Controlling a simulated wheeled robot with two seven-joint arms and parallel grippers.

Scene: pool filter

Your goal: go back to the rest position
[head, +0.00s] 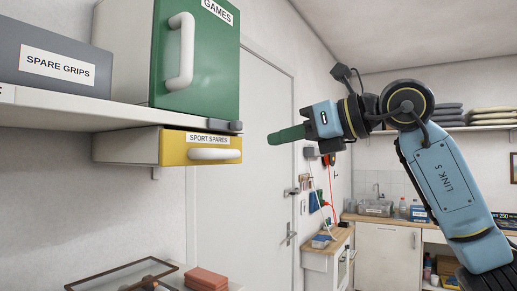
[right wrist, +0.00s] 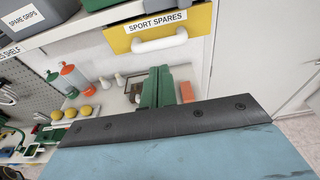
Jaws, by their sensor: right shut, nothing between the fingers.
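My right gripper (head: 272,138) is raised in the middle of the head view, its green fingers pointing left. It is shut and empty. It is in front of the white door, to the right of the yellow SPORT SPARES drawer (head: 172,151) and apart from it. In the right wrist view the green fingers of my right gripper (right wrist: 168,72) show beyond the dark edge of the wrist, below the SPORT SPARES drawer (right wrist: 152,30). My left gripper is in neither view.
A green GAMES box (head: 215,60) and a grey SPARE GRIPS box (head: 45,65) stand on the wall shelf (head: 60,105). A glass-topped case (head: 115,275) and orange blocks (head: 206,279) lie below. The white door (head: 262,190) is behind; a kitchen counter (head: 390,221) stands far right.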

